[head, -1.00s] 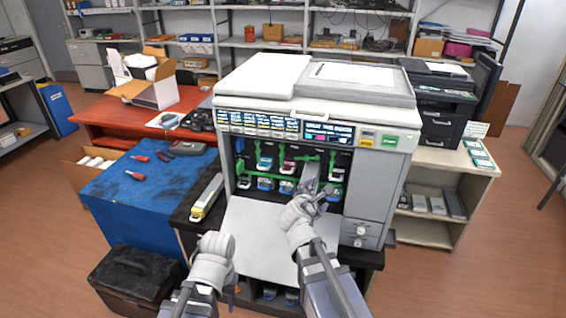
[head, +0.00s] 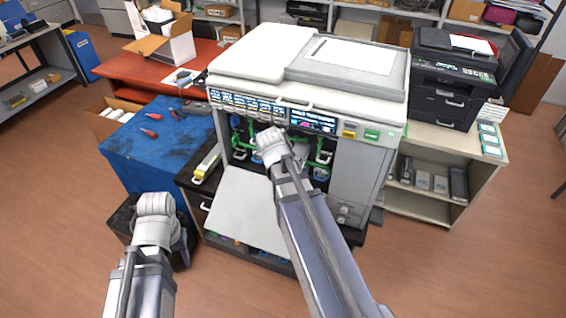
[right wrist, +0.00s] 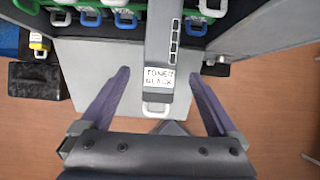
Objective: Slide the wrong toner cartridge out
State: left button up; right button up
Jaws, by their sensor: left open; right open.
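The large white printer (head: 370,165) stands with its front door (head: 243,205) folded down, showing a row of toner slots. In the right wrist view, a dark grey cartridge (right wrist: 162,45) labelled "TONER BLACK" sticks out toward me, with a pale handle (right wrist: 157,109) at its near end. My right gripper (right wrist: 160,73) is open, with one finger on each side of the cartridge and visible gaps. In the head view my right wrist hides much of the cartridge. My left gripper (head: 156,205) is open and empty, left of the lowered door; its fingers are hardly visible.
Other cartridges with coloured handles, such as a blue one (right wrist: 90,19), sit in the slots. A blue-topped table (head: 160,150) with red-handled tools is left of the printer. A yellow-ended cartridge (head: 207,163) lies beside the door. A shelf (head: 450,150) stands right.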

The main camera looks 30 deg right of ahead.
jog(key=b+x, duration=0.8)
jog(key=x, duration=0.1)
jog(key=shift+d+f, duration=0.1)
jog(key=shift+f, duration=0.1)
grip_shut()
dwell(0.7)
dwell(0.8)
